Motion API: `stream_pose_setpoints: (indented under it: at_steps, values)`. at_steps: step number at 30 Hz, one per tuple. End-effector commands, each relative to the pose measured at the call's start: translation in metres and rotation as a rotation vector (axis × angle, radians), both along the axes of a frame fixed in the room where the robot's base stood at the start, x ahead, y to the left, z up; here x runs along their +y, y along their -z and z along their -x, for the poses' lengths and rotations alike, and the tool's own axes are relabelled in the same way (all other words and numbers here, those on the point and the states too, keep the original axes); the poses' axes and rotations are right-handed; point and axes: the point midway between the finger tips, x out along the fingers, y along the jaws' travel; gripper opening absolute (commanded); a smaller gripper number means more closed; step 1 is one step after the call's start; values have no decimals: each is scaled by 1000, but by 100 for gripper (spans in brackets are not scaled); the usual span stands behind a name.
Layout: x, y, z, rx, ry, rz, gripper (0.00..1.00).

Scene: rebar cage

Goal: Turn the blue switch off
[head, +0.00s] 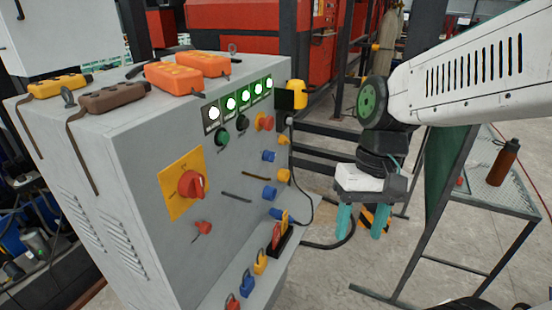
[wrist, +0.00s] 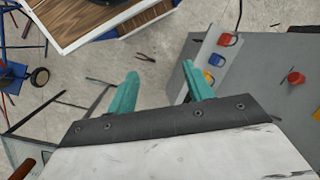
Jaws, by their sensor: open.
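The grey control cabinet (head: 160,240) has several coloured parts on its front panel. Blue knob-like parts sit near its right edge: an upper one (head: 268,156), a middle one (head: 268,193) and a lower one (head: 275,213). I cannot tell which is the blue switch or how it is set. My gripper (head: 361,222) hangs to the right of the panel, open and empty, with teal fingers pointing down. In the wrist view my gripper (wrist: 160,76) has a clear gap between its fingers. The cabinet (wrist: 265,105) shows there on the right, apart from the fingers.
Orange and brown boxes lie on the cabinet top. A large red rotary switch (head: 191,185) and lit green buttons (head: 231,104) are on the panel. A metal mesh table (head: 500,205) with a bottle (head: 503,162) stands at right. A black cable loops beside the cabinet.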

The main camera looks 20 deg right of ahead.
Motion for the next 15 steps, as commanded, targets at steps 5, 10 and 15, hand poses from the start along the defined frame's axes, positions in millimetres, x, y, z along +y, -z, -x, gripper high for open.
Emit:
stream_pose_setpoints:
  at_steps: [5, 10, 15]
  values:
    - [21, 27, -31, 176, 223, -234, 51]
    - [39, 46, -74, 315, 480, -484, 51]
    - [43, 65, -135, 426, 785, -758, 51]
